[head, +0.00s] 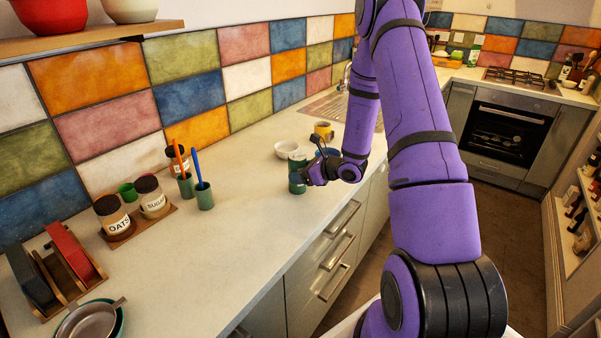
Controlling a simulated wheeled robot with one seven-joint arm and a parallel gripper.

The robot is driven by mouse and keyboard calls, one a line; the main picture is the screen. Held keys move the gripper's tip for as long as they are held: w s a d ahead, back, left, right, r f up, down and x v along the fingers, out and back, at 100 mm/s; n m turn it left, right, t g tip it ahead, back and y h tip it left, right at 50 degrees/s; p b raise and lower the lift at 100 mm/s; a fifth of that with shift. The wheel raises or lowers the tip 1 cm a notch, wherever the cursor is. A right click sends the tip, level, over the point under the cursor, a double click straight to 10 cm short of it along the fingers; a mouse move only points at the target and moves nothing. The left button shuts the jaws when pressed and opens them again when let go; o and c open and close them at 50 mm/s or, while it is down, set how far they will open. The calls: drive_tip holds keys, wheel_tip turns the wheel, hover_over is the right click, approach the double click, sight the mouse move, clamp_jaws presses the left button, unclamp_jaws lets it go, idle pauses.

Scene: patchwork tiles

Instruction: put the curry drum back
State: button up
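A dark green drum (297,174) with a pale band stands upright, or is held, over the counter near its front edge; its lettering is too small to read, so I cannot confirm it is the curry drum. My gripper (308,175) is at the drum's right side, close against it. The fingers are small and partly hidden, so I cannot tell whether they are closed on it. Dark-lidded jars marked OATS (113,219) and SUGAR (151,198) stand on a wooden board (172,212) at the left.
Green cups with an orange tool (179,154) and a blue tool (197,168) stand right of the jars. A white bowl (287,149), yellow mug (323,130) and blue dish (328,153) are near the drum. A rack (62,290) and pans are front left. The counter middle is clear.

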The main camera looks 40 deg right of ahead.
drive_tip(key=o, duration=0.3)
drive_tip(key=shift+o, duration=0.3)
drive_tip(key=shift+r, duration=0.1)
drive_tip(key=v, duration=1.2)
drive_tip(key=s+a+r+n+g+y, duration=0.1)
drive_tip(key=s+a+r+n+g, duration=0.3)
drive_tip(key=a+r+n, duration=0.45)
drive_tip(key=s+a+r+n+g+y, duration=0.2)
drive_tip(key=s+a+r+n+g, duration=0.2)
drive_tip(key=a+r+n, duration=0.5)
drive_tip(key=s+a+r+n+h, duration=0.1)
drive_tip(key=s+r+n+h, duration=0.3)
drive_tip(key=s, duration=0.4)
drive_tip(key=s+a+r+n+t+h, duration=0.1)
drive_tip(key=s+a+r+n+h, duration=0.1)
drive_tip(key=s+r+n+h, duration=0.3)
drive_tip(key=shift+s+a+r+n+t, duration=0.3)
drive_tip(key=shift+s+r+n, duration=0.75)
drive_tip(key=shift+s+n, duration=0.65)
